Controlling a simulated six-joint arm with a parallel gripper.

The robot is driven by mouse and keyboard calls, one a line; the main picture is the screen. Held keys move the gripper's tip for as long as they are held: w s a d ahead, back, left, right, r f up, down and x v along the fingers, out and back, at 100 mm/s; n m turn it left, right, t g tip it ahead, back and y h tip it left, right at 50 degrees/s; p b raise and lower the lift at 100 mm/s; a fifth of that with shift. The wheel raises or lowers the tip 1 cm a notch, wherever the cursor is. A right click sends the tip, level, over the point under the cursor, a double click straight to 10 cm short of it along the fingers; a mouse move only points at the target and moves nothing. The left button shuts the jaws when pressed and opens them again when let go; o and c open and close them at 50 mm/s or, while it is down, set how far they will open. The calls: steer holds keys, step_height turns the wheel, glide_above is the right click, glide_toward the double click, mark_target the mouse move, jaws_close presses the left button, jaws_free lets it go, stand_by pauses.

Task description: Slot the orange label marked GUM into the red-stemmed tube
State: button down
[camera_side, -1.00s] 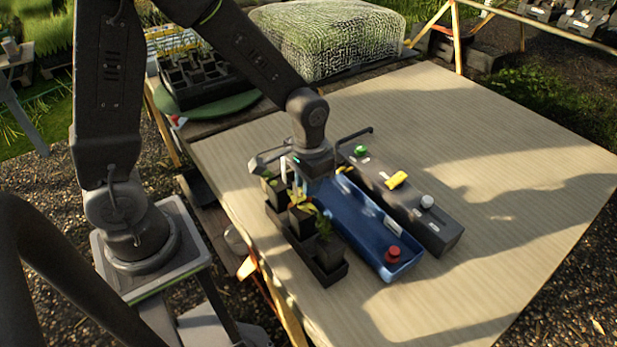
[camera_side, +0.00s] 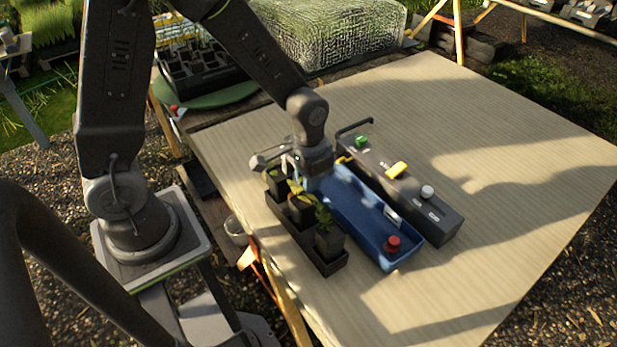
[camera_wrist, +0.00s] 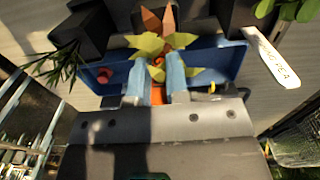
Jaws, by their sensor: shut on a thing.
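My gripper (camera_wrist: 155,85) has blue fingers and is shut on a narrow orange strip (camera_wrist: 157,95), which looks like the orange label; its lettering is not readable. In the side view my gripper (camera_side: 312,183) is low beside the black pots, over the near edge of the blue tray. A seedling with yellow-green leaves (camera_wrist: 148,43) and an orange-red top stands just beyond the fingers; its leaves overlap them in the wrist view. Which tube has the red stem is not clear. The strip's lower end is hidden.
A black pot rack (camera_side: 322,262) holds several planted pots. The blue tray (camera_side: 345,203) holds a red knob (camera_side: 393,243) and a white label (camera_side: 392,215). A dark box (camera_side: 445,228) with green, yellow and white pieces stands behind. The table's right side is clear.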

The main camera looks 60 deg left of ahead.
steer(key=shift+f, duration=0.2)
steer(key=c, duration=1)
jaws_free()
steer(key=shift+c, duration=0.2)
steer(key=shift+r, duration=0.1)
step_height(320, 180, up, 14)
steer(key=s+a+r+t, duration=0.1)
steer(key=s+r+t, duration=0.4)
steer(key=s, duration=0.7)
steer(key=shift+r+t, duration=0.3)
steer(key=shift+r, duration=0.6)
